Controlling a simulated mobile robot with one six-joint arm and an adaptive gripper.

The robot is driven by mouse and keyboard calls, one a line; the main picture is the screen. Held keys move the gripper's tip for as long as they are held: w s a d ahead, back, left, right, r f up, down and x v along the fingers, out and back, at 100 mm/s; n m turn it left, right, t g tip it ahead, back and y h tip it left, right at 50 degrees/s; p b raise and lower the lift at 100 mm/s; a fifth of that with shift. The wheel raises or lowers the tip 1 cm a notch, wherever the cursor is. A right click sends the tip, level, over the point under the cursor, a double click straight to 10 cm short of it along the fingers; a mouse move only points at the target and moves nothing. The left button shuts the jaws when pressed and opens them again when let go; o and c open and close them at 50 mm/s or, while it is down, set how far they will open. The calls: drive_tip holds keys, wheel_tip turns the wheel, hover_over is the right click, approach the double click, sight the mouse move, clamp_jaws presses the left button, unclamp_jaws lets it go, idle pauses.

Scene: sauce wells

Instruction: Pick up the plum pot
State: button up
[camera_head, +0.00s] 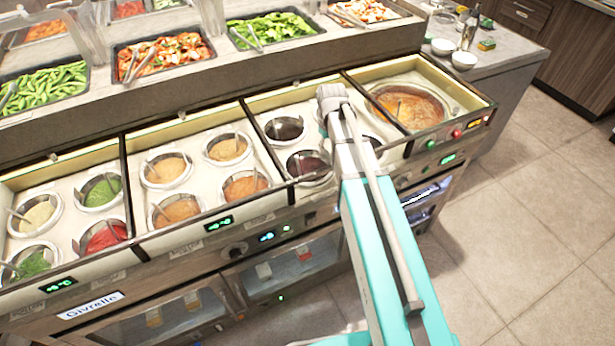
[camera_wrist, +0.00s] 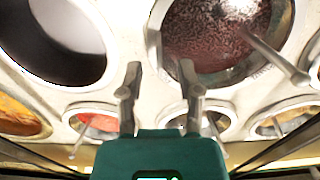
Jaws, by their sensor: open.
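My gripper (camera_wrist: 160,85) is open and empty in the wrist view, its two fingers apart. A round pot of dark purple-red sauce (camera_wrist: 215,35), which looks like the plum pot, lies just past the fingertips, with a spoon handle leaning over its rim. The fingers are not around it. In the head view a dark reddish pot (camera_head: 309,168) sits in the third well section, left of my arm; I cannot tell for sure that it is the same pot. My gripper is hidden in the head view.
A dark, empty-looking round opening (camera_wrist: 62,35) is left of the sauce in the wrist view. Another dark pot (camera_head: 285,129) stands behind the reddish one. Orange pots (camera_head: 245,185) are to the left, a large orange-brown pan (camera_head: 410,105) to the right. Several handles stick out.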

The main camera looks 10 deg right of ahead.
drive_tip(key=shift+f+b, duration=1)
drive_tip(key=shift+f, duration=0.25)
clamp_jaws()
